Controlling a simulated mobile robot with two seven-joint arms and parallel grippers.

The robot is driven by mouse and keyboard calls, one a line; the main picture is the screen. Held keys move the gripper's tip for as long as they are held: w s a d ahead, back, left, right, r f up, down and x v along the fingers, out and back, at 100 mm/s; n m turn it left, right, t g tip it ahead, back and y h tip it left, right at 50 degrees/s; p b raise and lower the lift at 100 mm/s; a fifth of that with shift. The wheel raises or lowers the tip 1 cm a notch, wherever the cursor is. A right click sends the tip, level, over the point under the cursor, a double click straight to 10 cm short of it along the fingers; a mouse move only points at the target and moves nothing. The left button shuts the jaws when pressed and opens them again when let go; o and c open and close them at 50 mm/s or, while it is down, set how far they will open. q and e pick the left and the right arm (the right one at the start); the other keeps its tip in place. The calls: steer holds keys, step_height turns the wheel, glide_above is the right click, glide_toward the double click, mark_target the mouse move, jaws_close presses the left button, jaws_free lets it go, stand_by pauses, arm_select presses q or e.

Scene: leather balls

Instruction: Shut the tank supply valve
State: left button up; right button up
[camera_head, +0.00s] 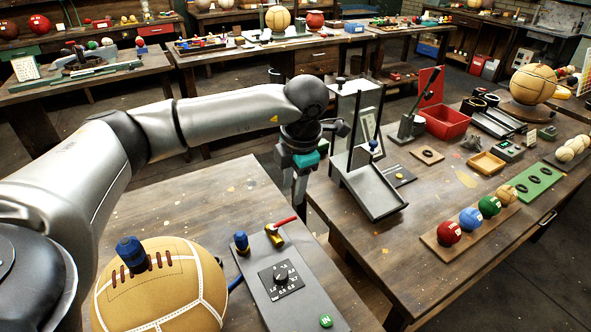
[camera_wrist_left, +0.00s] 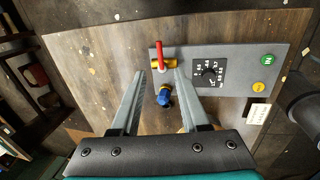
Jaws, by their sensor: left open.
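The tank supply valve has a red lever (camera_head: 284,223) on a brass body (camera_head: 275,238), mounted on a grey panel (camera_head: 262,268) on the near table. In the left wrist view the red lever (camera_wrist_left: 159,52) points away from the camera, across the yellow body (camera_wrist_left: 163,63). My left gripper (camera_head: 298,203) is open and empty, pointing down above and beyond the panel. In the left wrist view its fingertips (camera_wrist_left: 159,74) lie on either side of the valve in the picture, apart from it. My right gripper is not in view.
The panel also bears a dial (camera_head: 280,278), a green button (camera_head: 326,321) and a blue fitting (camera_head: 241,242). A tan laced ball (camera_head: 160,290) with a blue cap stands left of it. A second table (camera_head: 400,245) on the right holds a metal stand and coloured balls.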

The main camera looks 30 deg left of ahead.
arm_select(q)
steer(key=shift+s+d+r, duration=0.1)
steer(key=shift+d+r, duration=0.1)
steer(key=shift+r, duration=0.95)
steer(key=shift+s+d+r, duration=0.1)
steer(key=shift+d+r, duration=0.1)
steer(key=shift+r, duration=0.95)
